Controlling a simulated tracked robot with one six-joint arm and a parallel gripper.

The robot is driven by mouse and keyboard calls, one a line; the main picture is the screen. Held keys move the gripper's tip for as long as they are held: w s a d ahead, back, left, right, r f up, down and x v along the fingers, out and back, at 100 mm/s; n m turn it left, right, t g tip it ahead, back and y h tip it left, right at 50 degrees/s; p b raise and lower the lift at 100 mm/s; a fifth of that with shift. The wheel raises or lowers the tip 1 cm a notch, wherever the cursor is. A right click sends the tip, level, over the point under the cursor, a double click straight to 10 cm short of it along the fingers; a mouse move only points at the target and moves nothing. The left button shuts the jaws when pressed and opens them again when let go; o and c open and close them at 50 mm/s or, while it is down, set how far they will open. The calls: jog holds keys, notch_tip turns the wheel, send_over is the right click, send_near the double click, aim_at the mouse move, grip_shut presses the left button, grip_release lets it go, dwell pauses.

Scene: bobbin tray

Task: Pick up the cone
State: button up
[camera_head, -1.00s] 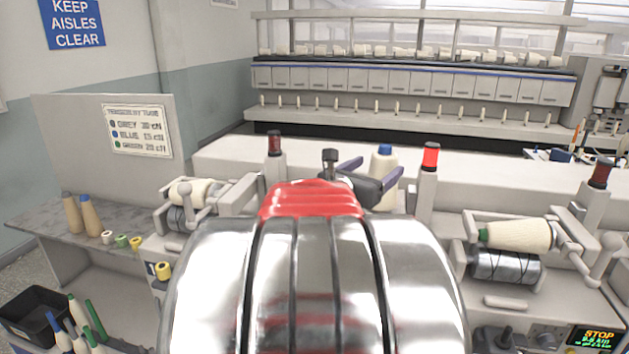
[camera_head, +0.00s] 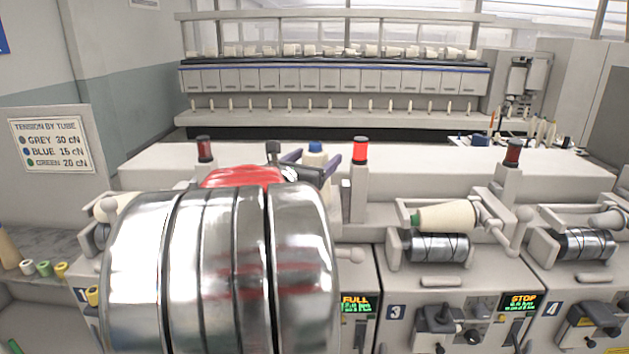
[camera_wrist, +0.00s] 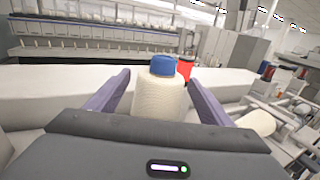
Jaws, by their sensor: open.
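A cream yarn cone with a blue tip (camera_head: 316,158) stands upright behind my arm, partly hidden by it. It also shows in the wrist view (camera_wrist: 158,98), with its lower part hidden by my gripper's body. My gripper (camera_wrist: 159,78) is open, with one purple finger on each side of the cone. Gaps show between the fingers and the cone, so neither finger appears to touch it. Another cream cone with a green tip (camera_head: 446,216) lies on its side over the dark roller of unit 3.
A red lamp post (camera_head: 360,180) stands just right of the blue-tipped cone. A dark-red lamp (camera_head: 204,149) is to its left. Winding units with arms and levers fill the right side. Small bobbins (camera_head: 44,268) lie on the left shelf. A long machine (camera_head: 330,80) stands behind.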

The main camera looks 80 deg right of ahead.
jog(key=shift+c, duration=0.5)
jog(key=c, duration=1.5)
